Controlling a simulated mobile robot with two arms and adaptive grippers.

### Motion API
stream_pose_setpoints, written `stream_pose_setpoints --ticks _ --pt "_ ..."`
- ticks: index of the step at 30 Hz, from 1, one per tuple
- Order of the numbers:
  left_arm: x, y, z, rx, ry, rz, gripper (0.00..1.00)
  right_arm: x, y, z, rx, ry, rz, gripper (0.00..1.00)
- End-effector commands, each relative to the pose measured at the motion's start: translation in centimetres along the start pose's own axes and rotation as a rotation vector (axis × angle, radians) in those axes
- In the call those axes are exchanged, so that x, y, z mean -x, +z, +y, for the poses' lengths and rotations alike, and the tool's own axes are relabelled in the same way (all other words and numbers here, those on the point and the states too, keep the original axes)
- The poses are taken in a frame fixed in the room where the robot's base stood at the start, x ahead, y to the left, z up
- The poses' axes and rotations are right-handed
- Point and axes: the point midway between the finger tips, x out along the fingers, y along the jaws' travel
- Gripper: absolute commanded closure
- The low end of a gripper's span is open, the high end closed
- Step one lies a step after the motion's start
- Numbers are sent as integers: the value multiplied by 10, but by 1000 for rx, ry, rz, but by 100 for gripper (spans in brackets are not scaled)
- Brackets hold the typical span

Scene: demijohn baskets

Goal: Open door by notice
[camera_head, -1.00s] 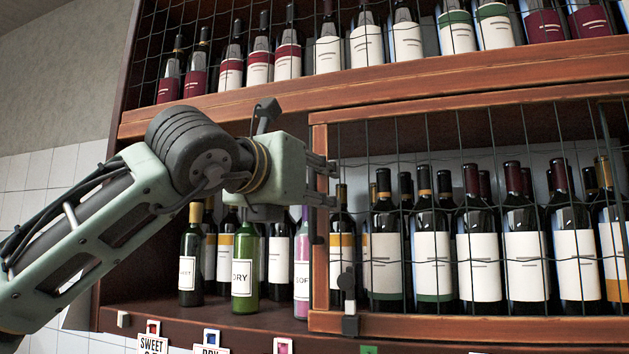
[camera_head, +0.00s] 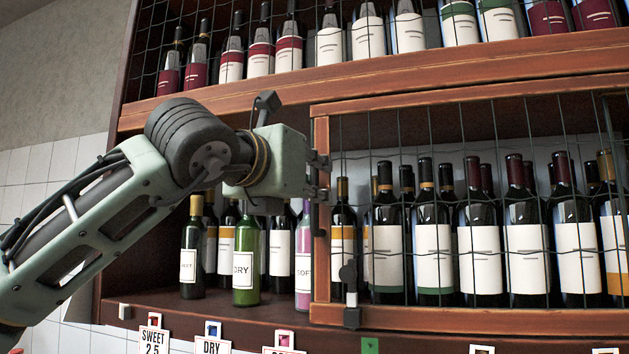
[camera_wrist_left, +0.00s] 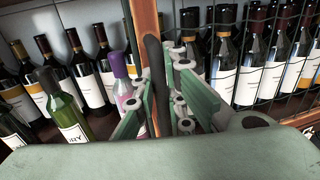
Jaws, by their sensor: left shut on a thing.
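The door is a wooden frame with wire mesh, whose left post (camera_head: 321,272) stands before the lower shelf. My left gripper (camera_head: 320,178) reaches it from the left, about halfway up the post. In the left wrist view my left gripper (camera_wrist_left: 163,95) is shut around the post's edge (camera_wrist_left: 145,18) and a dark upright strip, likely a handle (camera_wrist_left: 155,62). Its fingers hide part of both. A dark latch-like piece (camera_head: 350,290) sits at the door's lower left corner. Small notices hang below the shelf: SWEET (camera_head: 154,338), DRY (camera_head: 212,345) and a partly cut-off one (camera_head: 284,349). My right gripper is not in view.
Green bottles (camera_head: 245,262) and a purple one (camera_head: 303,265) stand left of the post, close below my gripper. Several dark wine bottles (camera_head: 478,250) stand behind the mesh. Another meshed row of bottles is on the shelf above (camera_head: 400,85).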

Motion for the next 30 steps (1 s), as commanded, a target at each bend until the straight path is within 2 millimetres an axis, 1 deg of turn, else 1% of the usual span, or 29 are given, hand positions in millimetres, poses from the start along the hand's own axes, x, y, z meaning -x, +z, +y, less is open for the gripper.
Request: stream_pose_setpoints --ticks 2,3,9,12,15,23,24,30 --pt "-1 -1 -4 0 0 0 100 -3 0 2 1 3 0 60" --pt "-2 -2 -9 -1 -1 -1 100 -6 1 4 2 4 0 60" --pt "-9 -3 -51 -2 -5 -2 100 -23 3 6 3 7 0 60" --pt "-12 -2 -64 0 -3 0 100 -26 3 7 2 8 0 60" --pt "-14 -1 -70 0 0 0 100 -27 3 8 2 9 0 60" --pt "-14 0 -70 -1 2 0 100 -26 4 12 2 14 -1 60" --pt "-14 0 -70 0 2 0 89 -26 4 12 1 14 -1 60" --pt "-14 0 -70 0 1 0 72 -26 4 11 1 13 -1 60"
